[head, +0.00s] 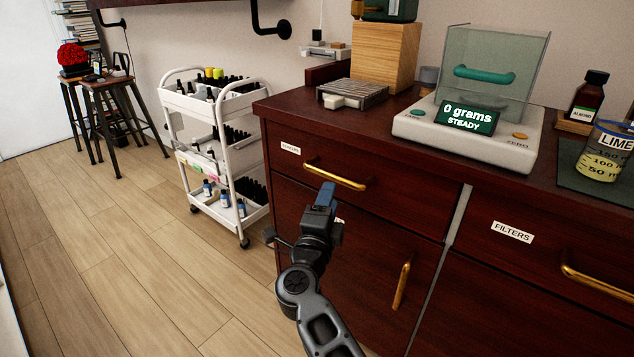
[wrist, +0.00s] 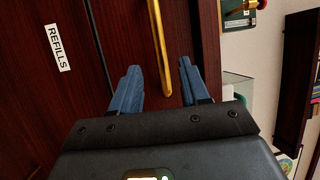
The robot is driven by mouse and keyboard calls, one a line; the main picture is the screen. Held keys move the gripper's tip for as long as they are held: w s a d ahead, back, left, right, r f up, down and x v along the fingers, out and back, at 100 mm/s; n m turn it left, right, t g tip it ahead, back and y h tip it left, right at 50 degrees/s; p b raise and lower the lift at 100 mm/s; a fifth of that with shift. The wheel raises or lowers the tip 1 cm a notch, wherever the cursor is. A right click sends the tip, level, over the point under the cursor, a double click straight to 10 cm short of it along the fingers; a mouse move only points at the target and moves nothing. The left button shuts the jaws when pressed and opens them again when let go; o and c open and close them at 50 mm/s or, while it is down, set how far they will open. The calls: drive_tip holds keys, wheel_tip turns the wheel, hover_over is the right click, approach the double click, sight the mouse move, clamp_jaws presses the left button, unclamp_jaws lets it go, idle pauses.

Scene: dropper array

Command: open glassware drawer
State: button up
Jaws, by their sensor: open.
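The upper left drawer (head: 395,207) of the dark red-brown cabinet is closed. Its white label (head: 290,149) is too small to read for certain. Its brass bar handle (head: 337,175) runs along the upper front. My gripper (head: 326,192) is in front of this drawer, with its blue fingers just below the handle in the head view. In the wrist view, my open gripper (wrist: 160,75) has the brass handle (wrist: 160,45) showing between its two fingers. Nothing is gripped. Whether the fingers have reached the handle's depth, I cannot tell.
A label reading REFILLS (wrist: 59,48) is on the neighbouring front below. That door has a vertical brass handle (head: 402,283). A FILTERS drawer (head: 540,265) is to the right. A scale (head: 465,135) stands on the counter. A white cart (head: 215,140) stands left.

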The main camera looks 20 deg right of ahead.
sight(335, 180)
drive_tip(key=b+x, duration=0.1)
drive_tip(key=x, duration=0.6)
drive_tip(key=shift+w+d, duration=0.15)
drive_tip(key=shift+w, duration=0.15)
clamp_jaws()
idle(0.4)
